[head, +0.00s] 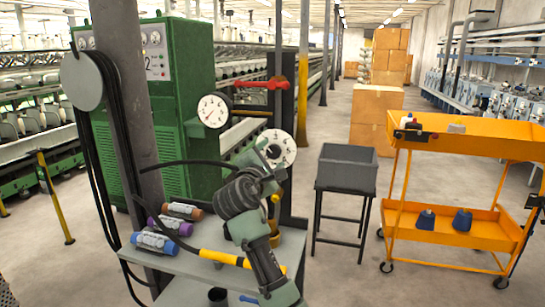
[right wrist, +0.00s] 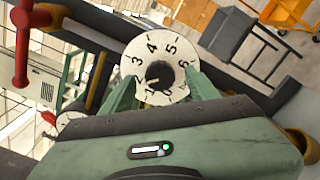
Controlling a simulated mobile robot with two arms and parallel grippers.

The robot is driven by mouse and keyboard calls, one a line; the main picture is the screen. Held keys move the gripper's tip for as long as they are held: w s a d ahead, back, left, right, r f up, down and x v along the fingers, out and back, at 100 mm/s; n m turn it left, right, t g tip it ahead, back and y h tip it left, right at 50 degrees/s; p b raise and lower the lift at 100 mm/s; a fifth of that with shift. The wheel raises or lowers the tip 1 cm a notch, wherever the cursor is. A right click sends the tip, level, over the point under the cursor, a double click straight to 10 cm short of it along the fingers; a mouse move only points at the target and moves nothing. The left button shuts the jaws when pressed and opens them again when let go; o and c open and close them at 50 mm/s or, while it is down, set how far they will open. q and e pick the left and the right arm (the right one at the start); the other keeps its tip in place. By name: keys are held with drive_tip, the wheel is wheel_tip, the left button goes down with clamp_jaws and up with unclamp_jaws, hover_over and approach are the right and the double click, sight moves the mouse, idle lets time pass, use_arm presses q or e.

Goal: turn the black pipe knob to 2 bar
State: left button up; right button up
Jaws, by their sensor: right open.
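The black knob (right wrist: 159,75) sits in the middle of a round white dial (right wrist: 160,45) with black numbers; 3, 4, 5 and 6 read clearly in the right wrist view. The lower numbers are partly hidden, and I cannot tell exactly where the knob points. The dial also shows in the head view (head: 286,143), partly behind my right gripper (head: 274,158). In the right wrist view the green fingers of my right gripper (right wrist: 162,88) stand apart, one on each side of the knob, and hold nothing. Contact with the knob is not visible. My left gripper is out of view.
A pressure gauge (head: 214,110) and a red valve handle (head: 262,84) are mounted near the dial.

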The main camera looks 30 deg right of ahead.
drive_tip(key=b+v, duration=0.1)
drive_tip(key=v, duration=0.5)
idle(0.4)
